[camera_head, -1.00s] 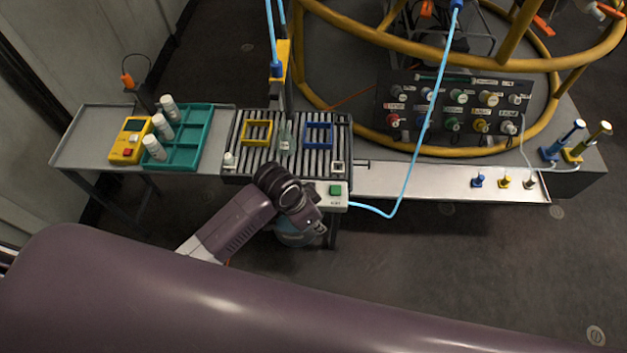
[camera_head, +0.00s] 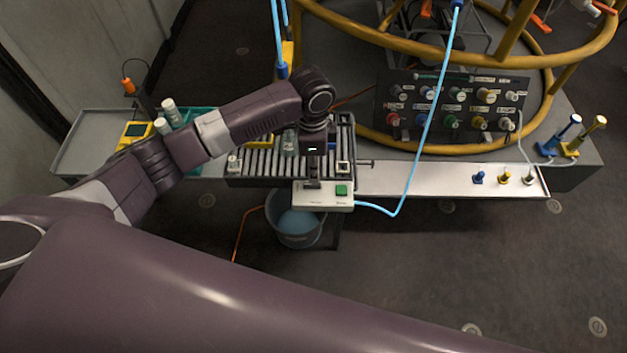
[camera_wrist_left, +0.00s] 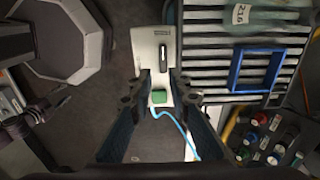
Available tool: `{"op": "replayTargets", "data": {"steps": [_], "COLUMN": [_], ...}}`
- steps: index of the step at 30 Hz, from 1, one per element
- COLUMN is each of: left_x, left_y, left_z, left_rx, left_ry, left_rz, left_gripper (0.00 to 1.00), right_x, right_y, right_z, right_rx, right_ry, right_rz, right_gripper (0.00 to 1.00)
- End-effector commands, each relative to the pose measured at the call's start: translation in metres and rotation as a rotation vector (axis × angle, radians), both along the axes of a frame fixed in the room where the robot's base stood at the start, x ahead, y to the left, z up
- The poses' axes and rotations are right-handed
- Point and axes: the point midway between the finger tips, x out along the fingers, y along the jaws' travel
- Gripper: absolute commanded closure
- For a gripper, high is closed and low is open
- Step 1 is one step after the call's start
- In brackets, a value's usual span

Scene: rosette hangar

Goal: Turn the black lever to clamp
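A white control box (camera_head: 330,203) sits at the front edge of the roller conveyor and carries a green button (camera_head: 341,190). In the left wrist view, the box (camera_wrist_left: 147,42) shows a slim black lever (camera_wrist_left: 163,58), lengthwise, beyond the green button (camera_wrist_left: 159,97). In the head view the lever cannot be made out behind my gripper. My left gripper (camera_head: 312,178) points down over the box's left part. In the wrist view, my left gripper (camera_wrist_left: 160,98) is open and empty, its fingers on either side of the button's end. Contact with the box cannot be told. My right gripper is out of view.
The roller conveyor (camera_head: 262,163) behind the box carries a bottle (camera_head: 289,142) and a blue frame (camera_wrist_left: 234,75). A light-blue hose (camera_head: 403,180) leaves the box's right side. A blue bucket (camera_head: 297,228) stands below. A metal shelf (camera_head: 410,180) extends right.

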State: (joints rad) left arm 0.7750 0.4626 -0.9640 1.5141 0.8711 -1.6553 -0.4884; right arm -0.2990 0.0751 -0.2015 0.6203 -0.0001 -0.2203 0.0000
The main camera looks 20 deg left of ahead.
Motion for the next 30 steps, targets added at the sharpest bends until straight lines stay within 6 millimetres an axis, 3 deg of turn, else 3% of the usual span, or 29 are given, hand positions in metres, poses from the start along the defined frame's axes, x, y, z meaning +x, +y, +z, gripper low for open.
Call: {"op": "replayTargets", "data": {"steps": [5, 18, 30], "left_x": [0.004, 0.004, 0.004], "left_y": [0.009, 0.008, 0.007], "left_z": [-0.002, -0.065, -0.073], "left_rx": [0.019, 0.018, 0.017], "left_ry": [0.011, 0.008, 0.007], "left_rz": [-0.010, -0.009, -0.010], "left_gripper": [0.83, 0.83, 0.84], "right_x": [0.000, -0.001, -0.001], "right_y": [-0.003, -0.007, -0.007], "right_z": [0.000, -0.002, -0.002], "right_rx": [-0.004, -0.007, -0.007], "right_ry": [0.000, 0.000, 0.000], "right_rz": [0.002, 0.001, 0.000], "right_gripper": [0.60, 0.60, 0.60]}}
